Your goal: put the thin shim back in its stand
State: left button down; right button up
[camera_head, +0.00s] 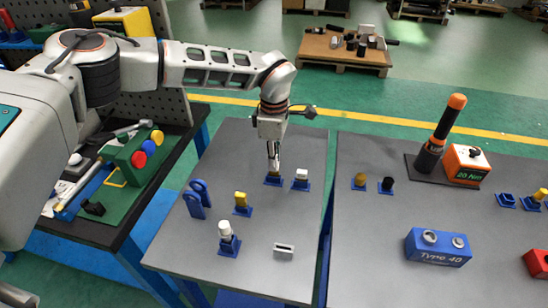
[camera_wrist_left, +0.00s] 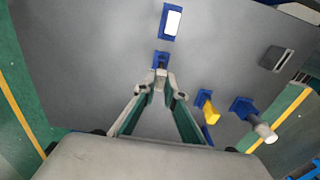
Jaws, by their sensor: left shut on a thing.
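My left gripper (camera_head: 274,167) points down over the far part of the middle table, just above a small blue stand (camera_head: 273,181). In the left wrist view its fingertips (camera_wrist_left: 161,78) are close together beside that blue stand (camera_wrist_left: 161,58). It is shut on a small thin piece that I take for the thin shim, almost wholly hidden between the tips. I cannot tell whether the piece touches the stand. My right gripper is not in view.
A white-topped piece (camera_head: 301,175) on a blue base stands close right of the gripper. A yellow piece (camera_head: 240,199), a white cylinder (camera_head: 225,231) and blue rings (camera_head: 197,198) stand nearer. The right-hand table (camera_head: 375,240) lies across a narrow gap. The middle table's right side is mostly bare.

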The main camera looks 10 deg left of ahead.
pick_arm(q)
jog(key=shift+f, duration=0.8)
jog(key=c, duration=2)
grip_release()
jog(key=shift+r+p, duration=1.55)
jog(key=shift+r, duration=0.95)
notch_tip(320, 180, up, 12)
jog(key=shift+f, duration=0.1)
